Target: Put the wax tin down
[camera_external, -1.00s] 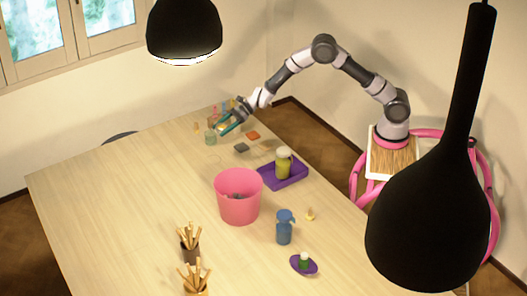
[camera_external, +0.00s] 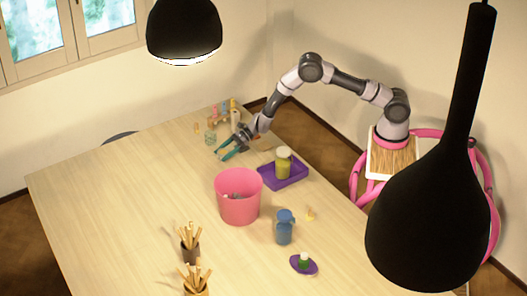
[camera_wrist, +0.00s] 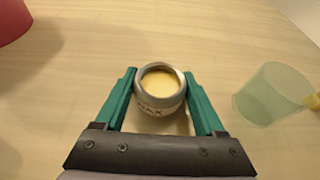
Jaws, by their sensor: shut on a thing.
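The wax tin (camera_wrist: 160,90) is a small grey round pot, open at the top, with pale yellow wax inside and "WAX" lettering on its side. In the wrist view it sits upright between the two teal fingers of my gripper (camera_wrist: 160,82), which is shut on it. In the external view my gripper (camera_external: 222,149) is low over the far right part of the table (camera_external: 130,195). The tin cannot be made out there. I cannot tell whether its base touches the tabletop.
A pink bucket (camera_external: 238,207) and a purple tray (camera_external: 292,178) with a yellow-green jar (camera_external: 283,160) stand nearer the camera. A clear greenish cup (camera_wrist: 272,95) is right of the tin in the wrist view. Several small items stand at the far corner. The table's left side is clear.

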